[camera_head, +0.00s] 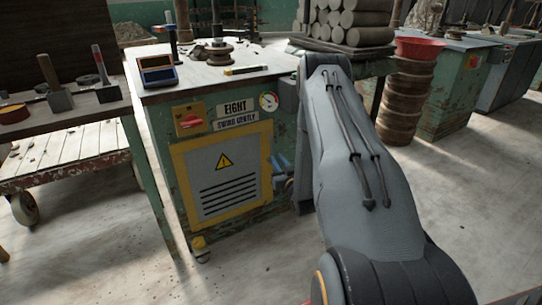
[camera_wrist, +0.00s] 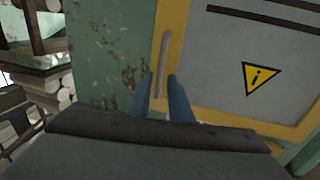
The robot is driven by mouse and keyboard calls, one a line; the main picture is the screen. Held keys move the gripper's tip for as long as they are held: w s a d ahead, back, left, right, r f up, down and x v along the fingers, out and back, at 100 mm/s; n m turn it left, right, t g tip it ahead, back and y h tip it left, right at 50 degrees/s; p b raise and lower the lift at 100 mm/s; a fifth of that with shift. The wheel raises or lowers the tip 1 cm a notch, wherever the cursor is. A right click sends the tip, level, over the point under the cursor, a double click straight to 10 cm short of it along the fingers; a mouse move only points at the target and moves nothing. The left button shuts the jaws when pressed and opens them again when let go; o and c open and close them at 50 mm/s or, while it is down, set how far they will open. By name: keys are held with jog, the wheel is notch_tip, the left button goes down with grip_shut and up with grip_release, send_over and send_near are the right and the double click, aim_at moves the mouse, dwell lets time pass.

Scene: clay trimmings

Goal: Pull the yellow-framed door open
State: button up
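The yellow-framed door (camera_head: 206,172) is shut on the front of a worn green cabinet. It has a grey panel with a warning triangle and black slots. In the wrist view the door (camera_wrist: 222,62) appears upside down, with a grey bar handle (camera_wrist: 162,62) on its yellow frame. My gripper (camera_head: 281,164) is at the door's right edge in the head view. In the wrist view its two blue fingers (camera_wrist: 163,92) are apart, one on each side of the handle's line. I cannot tell whether they touch the handle.
The cabinet top (camera_head: 185,88) carries a small solar-panel box and tools. A table with mallets (camera_head: 60,98) stands at left, over a low wheeled cart (camera_head: 75,150). Stacked brown discs (camera_head: 401,105) stand at right. The floor before the door (camera_head: 240,270) is clear.

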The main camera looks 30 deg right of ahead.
aim_at(272, 152)
jog(key=w, duration=0.3)
jog(key=w+d+b, duration=0.1)
jog(key=w, duration=0.3)
jog(key=shift+w+d, duration=0.1)
jog(key=shift+d, duration=0.1)
grip_shut()
